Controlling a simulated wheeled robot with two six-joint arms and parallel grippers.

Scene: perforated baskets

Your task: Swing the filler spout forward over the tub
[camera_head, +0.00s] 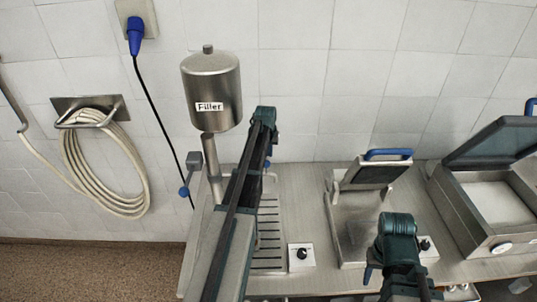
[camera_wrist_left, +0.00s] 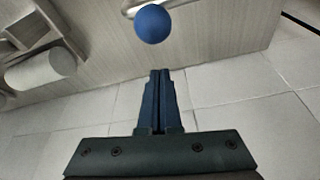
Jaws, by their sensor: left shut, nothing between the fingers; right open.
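The filler (camera_head: 211,92) is a steel canister on a post at the back left of the counter. A lever with a blue knob (camera_head: 184,191) sticks out at its left. My left arm crosses in front of the post and hides much of the spout area. In the left wrist view a blue ball (camera_wrist_left: 153,23) sits beside a curved metal tube (camera_wrist_left: 137,8), apparently the spout. My left gripper (camera_wrist_left: 160,78) is shut and empty, its tips apart from the ball in the picture. My right gripper (camera_head: 390,278) is open at the lower right, partly hidden. I cannot make out the tub.
A slotted drip grate (camera_head: 268,235) lies beside my left arm, with a knob box (camera_head: 302,256) to its right. A steel machine with a blue handle (camera_head: 388,154) and an open-lidded steel machine (camera_head: 490,202) stand further right. A coiled hose (camera_head: 105,175) hangs on the wall.

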